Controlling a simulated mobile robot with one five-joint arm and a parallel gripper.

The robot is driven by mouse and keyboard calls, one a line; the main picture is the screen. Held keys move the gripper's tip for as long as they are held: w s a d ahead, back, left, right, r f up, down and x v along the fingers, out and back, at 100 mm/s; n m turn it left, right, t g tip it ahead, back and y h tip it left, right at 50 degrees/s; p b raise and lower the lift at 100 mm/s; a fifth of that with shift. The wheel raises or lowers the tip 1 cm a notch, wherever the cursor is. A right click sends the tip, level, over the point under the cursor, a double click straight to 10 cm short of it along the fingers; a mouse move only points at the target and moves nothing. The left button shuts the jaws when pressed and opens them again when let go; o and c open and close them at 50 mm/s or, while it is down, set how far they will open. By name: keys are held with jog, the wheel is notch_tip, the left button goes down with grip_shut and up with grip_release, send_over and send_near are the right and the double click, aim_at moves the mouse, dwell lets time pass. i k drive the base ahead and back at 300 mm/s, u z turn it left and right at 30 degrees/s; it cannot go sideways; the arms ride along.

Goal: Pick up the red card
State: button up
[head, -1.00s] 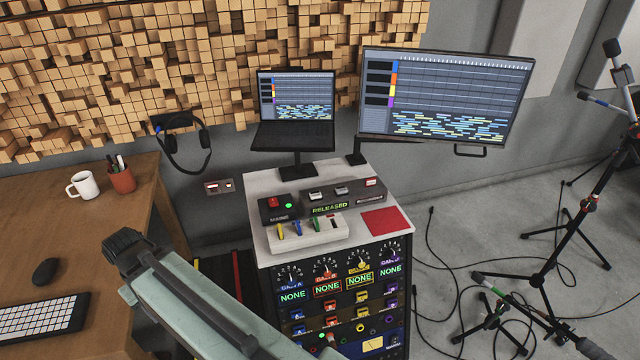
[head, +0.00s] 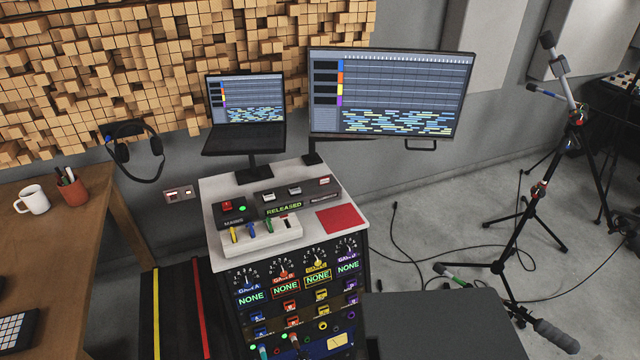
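A flat red square, which looks like the red card (head: 340,217), lies on the right front part of the white top of the equipment cabinet (head: 212,190). Nothing covers it. It is too far off to tell its thickness. My gripper is not in view, and nothing of mine touches the card.
A white unit with coloured levers (head: 262,234) and a small box with a red button (head: 228,210) stand left of the card. A black panel (head: 298,198) reading RELEASED is behind it. A dark flat-topped shape (head: 440,325) fills the bottom right foreground. Cables and a microphone stand (head: 530,200) are at right.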

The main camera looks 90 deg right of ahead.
aim_at(325, 180)
jog(key=z, duration=0.05)
jog(key=k, duration=0.85)
jog(key=z, duration=0.65)
jog(key=i, duration=0.45)
jog(key=u, duration=0.05)
